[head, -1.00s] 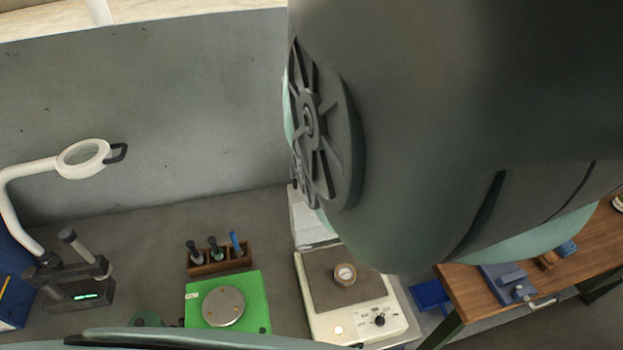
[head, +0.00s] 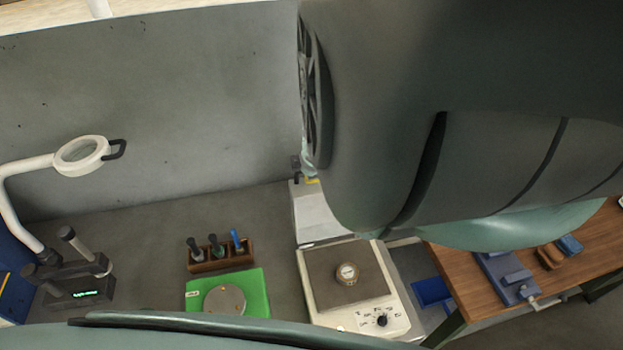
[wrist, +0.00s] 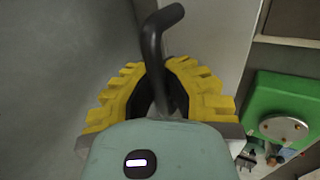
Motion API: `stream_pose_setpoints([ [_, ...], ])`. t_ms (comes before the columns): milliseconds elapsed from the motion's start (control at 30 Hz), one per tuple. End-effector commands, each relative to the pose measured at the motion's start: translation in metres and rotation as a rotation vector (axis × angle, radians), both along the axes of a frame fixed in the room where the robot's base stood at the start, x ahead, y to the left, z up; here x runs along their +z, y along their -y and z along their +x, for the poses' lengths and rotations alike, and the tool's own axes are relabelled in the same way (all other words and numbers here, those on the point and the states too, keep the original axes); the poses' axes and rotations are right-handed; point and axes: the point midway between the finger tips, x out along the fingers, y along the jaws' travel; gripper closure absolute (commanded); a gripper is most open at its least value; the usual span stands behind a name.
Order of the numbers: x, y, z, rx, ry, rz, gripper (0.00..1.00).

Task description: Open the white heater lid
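The white heater (head: 312,306) stands on the bench in the head view, with a dial on its front and a brown plate on top. Its white lid (head: 318,218) stands raised, about upright, behind the plate. The lid's dark handle (head: 297,178) is at its upper left edge. In the wrist view the bent black handle (wrist: 153,50) runs between the yellow fingers of my gripper (wrist: 157,75), which look closed in on it. In the head view my arm hides most of my gripper; only a bit of yellow shows by the handle.
A small round piece (head: 347,274) sits on the heater plate. A green mat (head: 257,290) with a metal disc and a wooden tool rack (head: 215,263) are to the left. A magnifier lamp (head: 82,155) stands farther left. A grey wall (head: 150,110) rises behind. A wooden table (head: 455,275) is right.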

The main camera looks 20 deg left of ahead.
Motion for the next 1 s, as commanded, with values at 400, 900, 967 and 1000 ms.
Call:
stream_pose_setpoints([
  [400, 0.0022, -0.001, 0.0022, -0.001, 0.005, 0.004, 0.57],
  [900, 0.0011, -0.0013, 0.0008, 0.001, 0.006, 0.005, 0.57],
  [967, 0.0014, -0.0018, 0.0011, 0.002, 0.01, 0.008, 0.57],
  [1000, 0.0019, -0.0015, 0.0018, 0.002, 0.013, 0.011, 0.57],
])
